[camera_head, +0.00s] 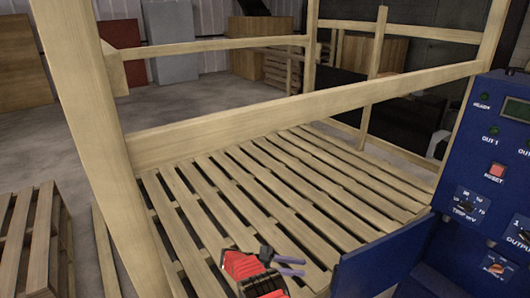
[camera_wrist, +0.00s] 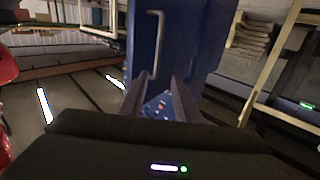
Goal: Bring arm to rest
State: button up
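My arm shows at the bottom of the head view with red parts, and my gripper (camera_head: 291,266) points to the right over the slatted wood. In the wrist view my gripper (camera_wrist: 158,90) has its two dark fingers apart, with nothing held between them. A blue cabinet (camera_wrist: 185,40) with a pale handle (camera_wrist: 155,45) stands beyond the fingertips. A small blue panel with marks shows between the fingers. I cannot tell the exact distance from the fingers to the cabinet.
A blue control panel (camera_head: 485,170) with a red reset button and dials stands at the right. A wooden rail (camera_head: 290,107) and posts frame the slatted platform (camera_head: 270,190). A pallet (camera_head: 30,240) lies at left. Open concrete floor (camera_head: 170,112) lies behind.

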jog(key=w+f+n+t+y, duration=0.3)
jog(key=w+f+n+t, duration=0.1)
jog(key=w+f+t, duration=0.5)
jog(key=w+a+n+t+y, duration=0.4)
jog(key=w+a+y, duration=0.15)
jog(key=w, duration=0.25)
jog(key=w+a+r+n+t+y, duration=0.1)
jog(key=w+a+r+n+y, duration=0.4)
jog(key=a, duration=0.4)
jog(key=s+a+r+n+g+y, duration=0.25)
jog(key=s+a+r+y, duration=0.35)
jog(key=r, duration=0.4)
jog(key=s+d+r+n+g+y, duration=0.1)
jog(key=s+d+r+n+g, duration=0.1)
jog(key=s+r, duration=0.7)
jog(key=s+d+r+n+g, duration=0.25)
jog(key=s+r, duration=0.25)
jog(key=s, duration=0.8)
jog(key=s+d+r+h, duration=0.1)
jog(key=s+d+r, duration=0.4)
jog(key=s, duration=0.4)
jog(key=s+d+r+t+h, duration=0.1)
jog(key=s+d+r, duration=0.4)
jog(key=s, duration=0.5)
jog(key=s+d+r+t+h, duration=0.1)
jog(key=s+d+r, duration=0.5)
jog(key=s+r, duration=0.2)
jog(key=shift+s, duration=0.85)
